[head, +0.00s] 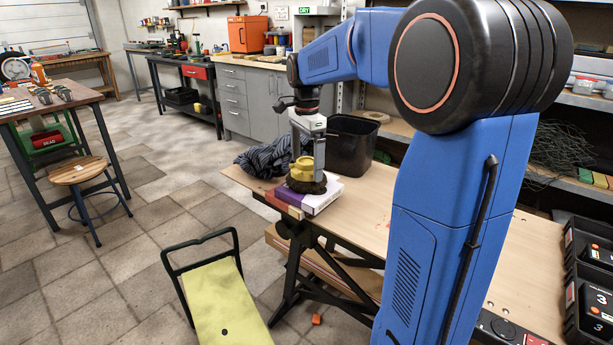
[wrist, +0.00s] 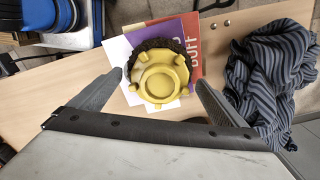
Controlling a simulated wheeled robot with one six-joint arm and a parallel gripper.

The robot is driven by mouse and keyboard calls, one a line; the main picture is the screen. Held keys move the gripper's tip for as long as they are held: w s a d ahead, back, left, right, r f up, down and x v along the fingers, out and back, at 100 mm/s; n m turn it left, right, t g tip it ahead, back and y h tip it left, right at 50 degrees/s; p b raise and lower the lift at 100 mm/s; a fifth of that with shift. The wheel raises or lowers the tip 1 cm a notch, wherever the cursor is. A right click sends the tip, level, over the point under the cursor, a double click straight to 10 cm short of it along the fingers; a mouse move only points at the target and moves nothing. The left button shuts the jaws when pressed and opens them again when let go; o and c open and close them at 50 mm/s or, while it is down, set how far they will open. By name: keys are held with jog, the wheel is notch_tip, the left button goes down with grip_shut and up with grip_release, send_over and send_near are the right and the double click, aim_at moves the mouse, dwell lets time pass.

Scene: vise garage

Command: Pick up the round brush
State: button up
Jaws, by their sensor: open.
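The round brush (head: 304,174) has a yellow knobbed top and a dark bristle ring. It sits bristles down on a small stack of books (head: 322,196) on the wooden workbench. In the wrist view the round brush (wrist: 158,76) lies between and just beyond the fingertips of my gripper (wrist: 158,82). The gripper is open, with one finger on each side of the brush. In the head view my gripper (head: 306,150) is pointed down at the brush, and one finger partly covers it. I cannot tell if the fingers touch it.
A striped cloth (wrist: 268,80) lies right of the books in the wrist view. A black bin (head: 352,145) stands close behind the brush. The workbench (head: 365,215) has bare room to the right of the books.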

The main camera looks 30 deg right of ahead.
jog(key=shift+f, duration=0.15)
jog(key=c, duration=1.4)
notch_tip(320, 180, up, 10)
jog(key=shift+r, duration=0.1)
